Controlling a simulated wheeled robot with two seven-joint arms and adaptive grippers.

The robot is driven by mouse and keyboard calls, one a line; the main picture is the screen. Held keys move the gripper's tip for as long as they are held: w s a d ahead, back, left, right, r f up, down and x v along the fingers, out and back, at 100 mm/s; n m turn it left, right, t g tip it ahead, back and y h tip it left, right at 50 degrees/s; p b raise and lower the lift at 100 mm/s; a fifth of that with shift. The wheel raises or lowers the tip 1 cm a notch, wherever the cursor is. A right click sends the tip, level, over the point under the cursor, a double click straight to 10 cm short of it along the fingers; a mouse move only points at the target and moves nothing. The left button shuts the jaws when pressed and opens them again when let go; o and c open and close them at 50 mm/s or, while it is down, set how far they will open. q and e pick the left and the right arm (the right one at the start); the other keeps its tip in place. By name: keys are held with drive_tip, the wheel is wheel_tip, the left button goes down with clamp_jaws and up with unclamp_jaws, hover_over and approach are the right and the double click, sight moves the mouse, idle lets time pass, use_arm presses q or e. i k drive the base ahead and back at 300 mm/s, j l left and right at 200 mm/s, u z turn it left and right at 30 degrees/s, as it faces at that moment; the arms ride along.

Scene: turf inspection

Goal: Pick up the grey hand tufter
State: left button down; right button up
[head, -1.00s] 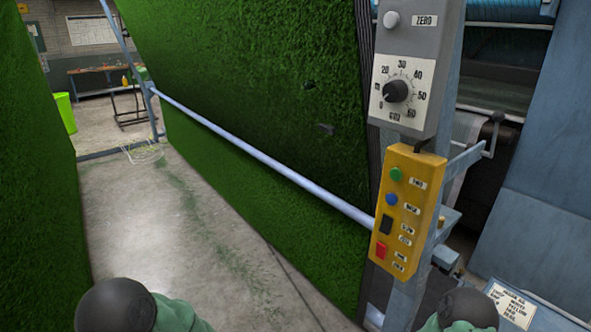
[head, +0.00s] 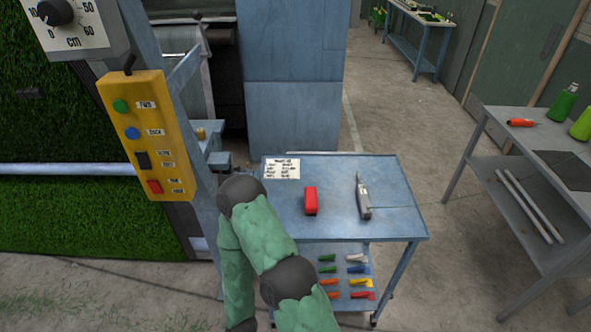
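The grey hand tufter (head: 364,202) lies on the top of a blue-grey metal cart (head: 400,222), right of its middle. It has a grey body and a thin pointed end toward the back. Nothing covers it. A green-sleeved arm of mine with dark joints comes up from the bottom, in front of the cart's left side. Neither gripper shows in the head view.
A red block-like object (head: 311,201) and a paper label (head: 282,168) lie left of the tufter. Several coloured tools fill the lower shelf (head: 347,303). A yellow control box (head: 149,135) stands left. Another table (head: 487,115) stands right, with floor between.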

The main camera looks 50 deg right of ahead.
sight(363, 195)
drive_tip(key=z, duration=2.5)
